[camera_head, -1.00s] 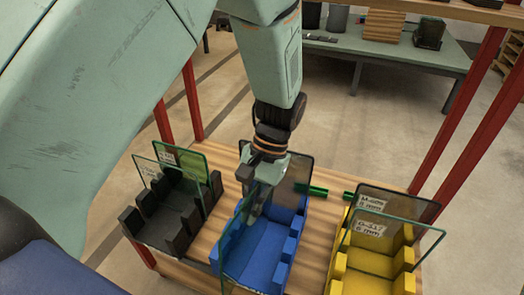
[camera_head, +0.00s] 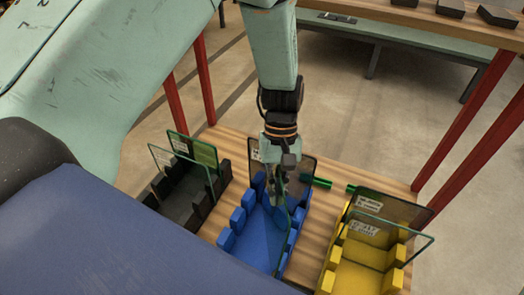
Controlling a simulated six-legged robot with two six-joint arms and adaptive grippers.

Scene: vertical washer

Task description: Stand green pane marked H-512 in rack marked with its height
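My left gripper (camera_head: 274,190) points down over the blue rack (camera_head: 246,250). Its fingers appear shut on the upper part of a green-edged pane (camera_head: 284,245), seen almost edge-on and standing upright over the rack. I cannot tell whether the pane's bottom rests in a slot, and no H-512 mark is readable on it. A dark pane (camera_head: 304,166) with a white label stands at the back of the blue rack, behind the gripper. My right gripper is not in view.
A black rack (camera_head: 204,209) on the left holds a green pane (camera_head: 203,152) and a clear pane (camera_head: 160,170). A yellow rack (camera_head: 368,255) on the right holds a dark pane (camera_head: 410,212) and a clear pane (camera_head: 415,245). Short green rods (camera_head: 322,183) lie behind.

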